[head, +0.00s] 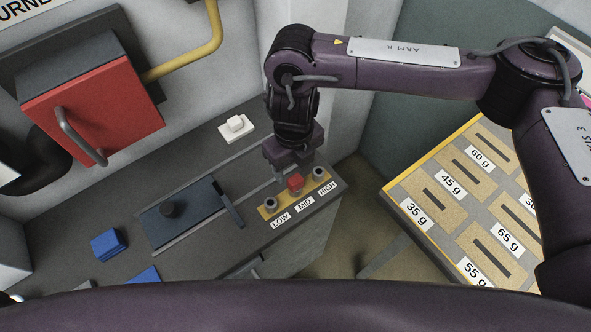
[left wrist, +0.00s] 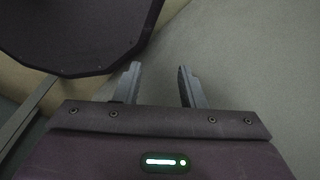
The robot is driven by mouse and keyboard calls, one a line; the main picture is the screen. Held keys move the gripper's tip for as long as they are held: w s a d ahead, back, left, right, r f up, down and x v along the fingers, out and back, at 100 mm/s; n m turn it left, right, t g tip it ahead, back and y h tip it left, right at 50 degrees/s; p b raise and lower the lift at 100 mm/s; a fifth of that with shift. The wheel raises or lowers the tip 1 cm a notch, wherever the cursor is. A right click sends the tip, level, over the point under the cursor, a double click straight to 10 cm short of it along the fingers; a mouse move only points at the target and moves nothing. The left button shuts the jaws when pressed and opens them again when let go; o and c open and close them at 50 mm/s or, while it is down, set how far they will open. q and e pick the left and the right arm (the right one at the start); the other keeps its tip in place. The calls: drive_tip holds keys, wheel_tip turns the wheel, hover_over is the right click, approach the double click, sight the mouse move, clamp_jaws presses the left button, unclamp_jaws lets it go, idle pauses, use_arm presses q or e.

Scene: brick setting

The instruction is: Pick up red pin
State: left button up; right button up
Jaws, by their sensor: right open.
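The red pin (head: 295,182) stands in the middle socket of a yellow strip (head: 283,203), behind the MID label (head: 305,204). The sockets on either side of it, at LOW and HIGH, show no pin. My right gripper (head: 287,172) is open and points down just behind the red pin. Its fingers are small and partly hidden, so I cannot tell whether they touch the pin. My left gripper (left wrist: 160,85) shows in the left wrist view, open with nothing between its fingers. The red pin is not in that view.
Blue blocks (head: 108,245) sit at the bench's left. A red box with a handle (head: 92,112) hangs above. A tray of weight slots (head: 403,212) stands at the right, across a gap.

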sight(295, 179)
drive_tip(key=shift+s+d+f, duration=0.1)
drive_tip(key=shift+s+f, duration=0.1)
drive_tip(key=shift+f, duration=0.5)
drive_tip(key=shift+d+f+p, duration=0.1)
drive_tip(key=shift+f+p, duration=0.25)
drive_tip(key=shift+f, duration=2.7)
drive_tip(key=c, duration=1.2)
